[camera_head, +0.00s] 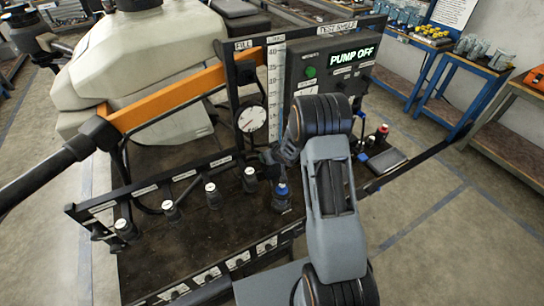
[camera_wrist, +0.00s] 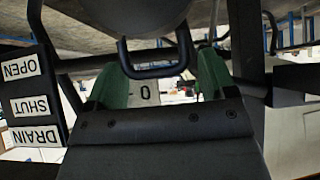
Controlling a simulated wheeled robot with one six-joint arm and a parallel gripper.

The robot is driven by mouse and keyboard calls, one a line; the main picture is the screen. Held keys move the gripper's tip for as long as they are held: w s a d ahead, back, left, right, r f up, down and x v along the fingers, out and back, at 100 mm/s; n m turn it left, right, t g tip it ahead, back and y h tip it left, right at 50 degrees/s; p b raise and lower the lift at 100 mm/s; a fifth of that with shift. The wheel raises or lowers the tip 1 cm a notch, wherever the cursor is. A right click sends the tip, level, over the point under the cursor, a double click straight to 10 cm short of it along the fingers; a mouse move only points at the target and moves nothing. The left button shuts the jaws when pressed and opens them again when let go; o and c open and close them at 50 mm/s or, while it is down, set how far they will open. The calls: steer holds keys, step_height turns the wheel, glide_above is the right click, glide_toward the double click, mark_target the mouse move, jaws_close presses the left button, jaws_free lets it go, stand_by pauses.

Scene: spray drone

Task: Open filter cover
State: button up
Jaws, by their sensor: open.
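In the wrist view, the two green fingers of my gripper (camera_wrist: 161,72) are apart, with a gap between them. A black U-shaped bar (camera_wrist: 155,72) crosses this gap and joins a dark rounded body (camera_wrist: 130,14) at the top edge. I see no grip on the bar, and cannot tell whether a finger touches it. The bar and body may belong to the filter cover, but no label confirms it. In the head view, my arm hides part of the bench, and the gripper's fingertips cannot be made out near the blue-ringed fitting (camera_head: 281,192).
A black panel (camera_wrist: 36,88) with OPEN, SHUT and DRAIN labels stands close on the left in the wrist view. The head view shows a dial gauge (camera_head: 252,118), several valves, a PUMP OFF box (camera_head: 335,68) and an orange bar (camera_head: 185,90).

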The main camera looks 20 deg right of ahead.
steer(key=shift+s+d+f, duration=0.15)
steer(key=shift+d, duration=0.05)
steer(key=shift+s, duration=0.1)
steer(key=p+v, duration=0.1)
steer(key=v, duration=1.2)
steer(key=shift+s+r, duration=0.15)
steer(key=shift+r, duration=0.2)
steer(key=shift+a, duration=0.1)
